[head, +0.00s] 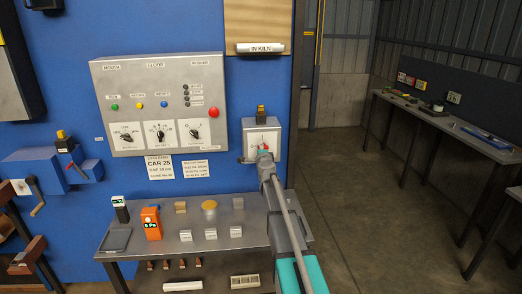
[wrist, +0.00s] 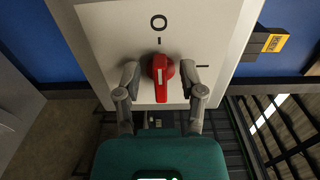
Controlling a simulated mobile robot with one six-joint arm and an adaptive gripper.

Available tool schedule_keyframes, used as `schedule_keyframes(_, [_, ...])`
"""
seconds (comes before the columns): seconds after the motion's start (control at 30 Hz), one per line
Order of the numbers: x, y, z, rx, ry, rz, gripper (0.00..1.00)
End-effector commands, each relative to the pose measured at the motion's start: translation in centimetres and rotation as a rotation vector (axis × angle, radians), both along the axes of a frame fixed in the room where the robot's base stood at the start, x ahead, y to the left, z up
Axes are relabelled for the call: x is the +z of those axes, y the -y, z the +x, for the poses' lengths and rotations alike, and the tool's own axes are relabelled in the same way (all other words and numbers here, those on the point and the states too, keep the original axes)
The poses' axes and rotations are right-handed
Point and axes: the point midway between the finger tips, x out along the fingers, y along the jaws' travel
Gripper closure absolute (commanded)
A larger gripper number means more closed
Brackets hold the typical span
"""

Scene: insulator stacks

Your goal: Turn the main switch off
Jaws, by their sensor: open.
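The main switch is a grey box (head: 262,132) on the blue wall, right of the control panel. Its red rotary handle (wrist: 161,78) fills the middle of the wrist view, and a bit of red shows in the head view (head: 263,147). The handle's long end with a white stripe points down in the wrist view. An "O" mark (wrist: 159,22) with a short tick is above it, and another tick is at its right. My gripper (wrist: 160,68) is open, one finger on each side of the handle. I cannot tell whether the fingers touch it.
The control panel (head: 160,104) with knobs and coloured buttons is left of the switch. A yellow-labelled padlock-like item (wrist: 264,42) sits beside the box. A metal table (head: 180,248) with small items stands below. Open floor (head: 365,190) lies to the right, before a side bench (head: 450,125).

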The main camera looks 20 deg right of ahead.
Motion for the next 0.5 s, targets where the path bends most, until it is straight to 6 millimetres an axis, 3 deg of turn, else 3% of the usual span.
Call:
schedule_keyframes(0.27, [0.0,-0.9,-2.9,0.0,0.0,-0.001,0.49])
schedule_keyframes(0.5, [0.0,-1.9,-6.7,0.0,0.0,-0.001,0.49])
